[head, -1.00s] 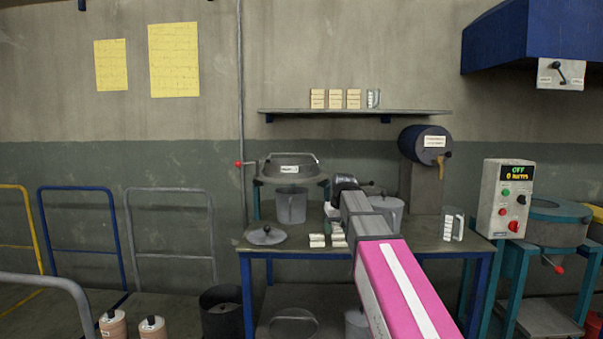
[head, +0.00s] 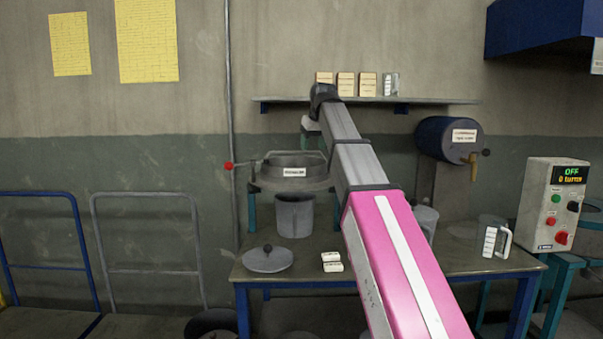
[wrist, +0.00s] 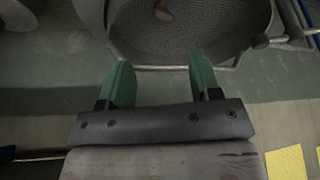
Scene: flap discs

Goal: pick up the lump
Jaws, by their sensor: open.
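A round sieve pan (head: 293,168) with a grey rim stands on a frame at the left of the bench. In the wrist view its dark mesh (wrist: 205,25) fills the top. A small brown lump (wrist: 162,12) lies on the mesh near the top edge of that view. A second brownish patch (wrist: 258,41) shows near the rim; I cannot tell whether it is also a lump. My gripper (wrist: 162,78) is open and empty, its green fingers apart and clear of the pan. In the head view the gripper is mostly hidden at the arm's far end, above the pan.
A wall shelf (head: 440,101) with several small boxes is close behind my arm's end. A grey container (head: 295,216) stands under the pan. A blue drum (head: 447,139) is at the right.

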